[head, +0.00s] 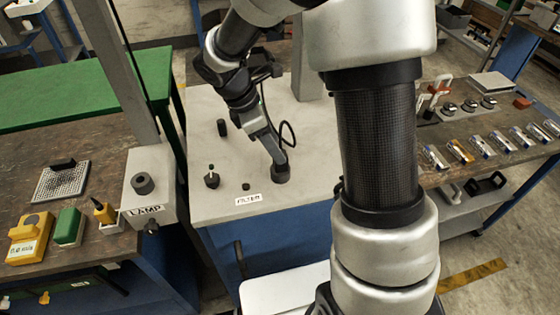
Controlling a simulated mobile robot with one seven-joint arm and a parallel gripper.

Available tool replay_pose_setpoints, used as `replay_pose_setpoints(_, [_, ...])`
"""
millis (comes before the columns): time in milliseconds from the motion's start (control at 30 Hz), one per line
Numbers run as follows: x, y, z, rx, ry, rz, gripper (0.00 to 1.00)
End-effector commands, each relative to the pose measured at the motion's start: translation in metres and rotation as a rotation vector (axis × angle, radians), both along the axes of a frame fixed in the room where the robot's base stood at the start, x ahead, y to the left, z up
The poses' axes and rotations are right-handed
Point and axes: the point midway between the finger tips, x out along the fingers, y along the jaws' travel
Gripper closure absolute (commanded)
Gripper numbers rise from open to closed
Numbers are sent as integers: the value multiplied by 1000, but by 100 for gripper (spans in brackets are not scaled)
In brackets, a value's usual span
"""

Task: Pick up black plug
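My gripper (274,157) points down over the grey table top, its tip right at a short black cylinder (281,174) near the table's front. I cannot tell whether the fingers are around this cylinder or just above it, or whether they are open or shut. A taller black cylinder (222,127) stands farther back to the left. A small black piece (246,186) lies left of the gripper. A black round piece with a green-tipped stem (211,179) is farther left. Which of these is the black plug is not clear from this view.
A white label (248,199) lies at the table's front. A grey LAMP box (150,185) with a black knob stands to the left. A grey post (307,60) rises behind the gripper. A black cable loop (291,135) hangs beside the gripper. My arm hides the table's right side.

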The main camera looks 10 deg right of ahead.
Motion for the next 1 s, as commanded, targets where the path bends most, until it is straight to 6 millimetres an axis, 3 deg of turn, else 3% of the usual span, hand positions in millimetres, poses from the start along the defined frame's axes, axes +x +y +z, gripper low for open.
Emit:
replay_pose_setpoints(167, [0,-4,-10,-1,2,-1,50])
replay_pose_setpoints(500, [3,-17,-53,-1,1,-2,50])
replay_pose_setpoints(767, [3,-18,-57,0,0,-1,50])
replay_pose_setpoints(867, [3,-18,-56,0,0,-1,62])
replay_pose_setpoints(1000, [3,-18,-56,0,0,-1,85])
